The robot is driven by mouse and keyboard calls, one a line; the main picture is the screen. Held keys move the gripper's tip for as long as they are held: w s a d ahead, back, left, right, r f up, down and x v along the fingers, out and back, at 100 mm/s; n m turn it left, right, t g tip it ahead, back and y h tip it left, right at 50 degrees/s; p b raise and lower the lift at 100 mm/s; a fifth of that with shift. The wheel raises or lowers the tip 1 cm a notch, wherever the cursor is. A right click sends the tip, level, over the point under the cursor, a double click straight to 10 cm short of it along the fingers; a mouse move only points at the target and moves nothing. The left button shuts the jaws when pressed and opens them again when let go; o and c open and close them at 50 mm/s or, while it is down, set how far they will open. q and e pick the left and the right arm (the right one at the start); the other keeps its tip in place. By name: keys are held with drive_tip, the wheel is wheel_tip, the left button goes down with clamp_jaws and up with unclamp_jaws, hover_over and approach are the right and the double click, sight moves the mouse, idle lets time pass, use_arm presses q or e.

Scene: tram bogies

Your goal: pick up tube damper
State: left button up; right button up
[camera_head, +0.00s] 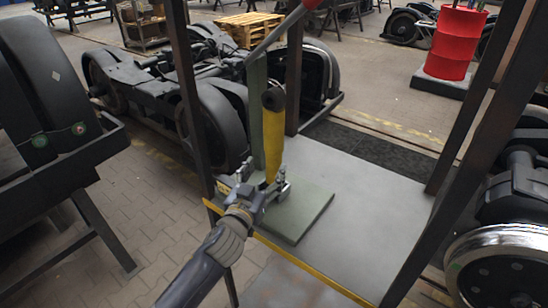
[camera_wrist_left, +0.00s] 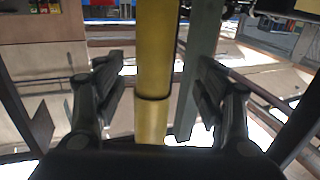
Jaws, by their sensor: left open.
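The tube damper (camera_head: 272,130) is a yellow cylinder with a dark top end. It stands nearly upright in front of a green post on a green base plate (camera_head: 305,215). My left gripper (camera_head: 263,180) is open at the damper's lower part, with a finger on either side. In the left wrist view the yellow tube (camera_wrist_left: 154,60) runs between the two spread fingers (camera_wrist_left: 160,80), with gaps visible on both sides. The damper's lowest end is hidden by the gripper in the head view. My right gripper is not in view.
Dark upright posts and a yellow-edged grey platform (camera_head: 385,190) surround the green base. Black bogies stand behind and on both sides. A red barrel (camera_head: 455,42) and a wooden pallet (camera_head: 248,28) are farther back. Paved floor at lower left is partly clear.

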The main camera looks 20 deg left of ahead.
sight(271, 166)
use_arm(q)
drive_tip(key=w, duration=0.2)
drive_tip(key=w+d+p, duration=0.1)
drive_tip(key=w, duration=0.2)
drive_tip(key=shift+w+p, duration=0.3)
clamp_jaws()
drive_tip(key=shift+r, duration=0.2)
